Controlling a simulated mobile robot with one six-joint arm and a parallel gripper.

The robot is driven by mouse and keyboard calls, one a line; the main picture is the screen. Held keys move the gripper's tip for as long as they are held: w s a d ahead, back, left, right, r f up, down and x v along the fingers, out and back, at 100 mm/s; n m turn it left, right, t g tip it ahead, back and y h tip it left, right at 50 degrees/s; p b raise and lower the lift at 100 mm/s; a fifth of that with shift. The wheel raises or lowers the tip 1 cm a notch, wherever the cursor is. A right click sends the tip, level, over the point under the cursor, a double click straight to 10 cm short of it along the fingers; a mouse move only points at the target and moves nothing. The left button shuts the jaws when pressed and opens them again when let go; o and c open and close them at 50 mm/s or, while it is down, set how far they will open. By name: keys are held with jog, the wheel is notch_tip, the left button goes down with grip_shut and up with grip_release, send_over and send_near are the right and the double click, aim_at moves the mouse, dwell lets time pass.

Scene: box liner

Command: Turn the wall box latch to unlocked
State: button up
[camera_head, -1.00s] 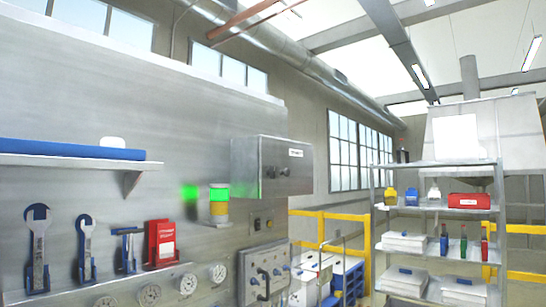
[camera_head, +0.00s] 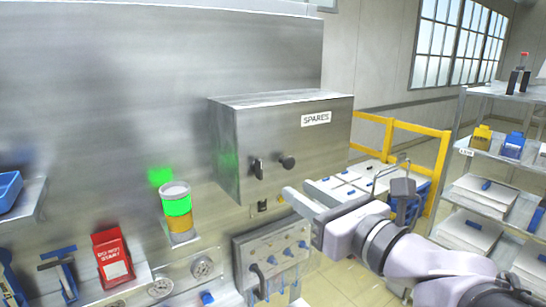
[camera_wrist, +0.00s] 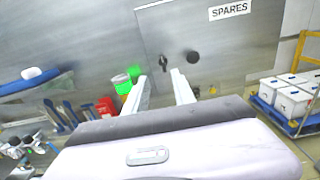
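The wall box (camera_head: 290,145) is a grey metal cabinet with a "SPARES" label on its front. Its latch (camera_head: 258,167) is a dark handle on the front, standing roughly upright. A round dark knob (camera_head: 287,162) sits just right of it. In the wrist view the latch (camera_wrist: 163,63) and the knob (camera_wrist: 192,57) show beyond my fingertips. My gripper (camera_head: 300,200) is below and in front of the box, apart from the latch. Its two fingers (camera_wrist: 160,84) are spread with nothing between them.
A green and amber beacon (camera_head: 176,208) stands left of the box. A panel with blue valves (camera_head: 272,262) is below. A yellow rail (camera_head: 400,145) and shelves (camera_head: 500,150) are at the right.

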aim_at(261, 166)
jog(key=p+x, duration=0.1)
jog(key=x, duration=1.2)
jog(key=shift+w, duration=0.2)
jog(key=shift+w+a+f, duration=0.1)
jog(key=shift+w+a, duration=0.1)
jog(key=shift+w, duration=0.4)
jog(key=shift+s, duration=0.1)
jog(key=shift+c, duration=0.2)
grip_shut()
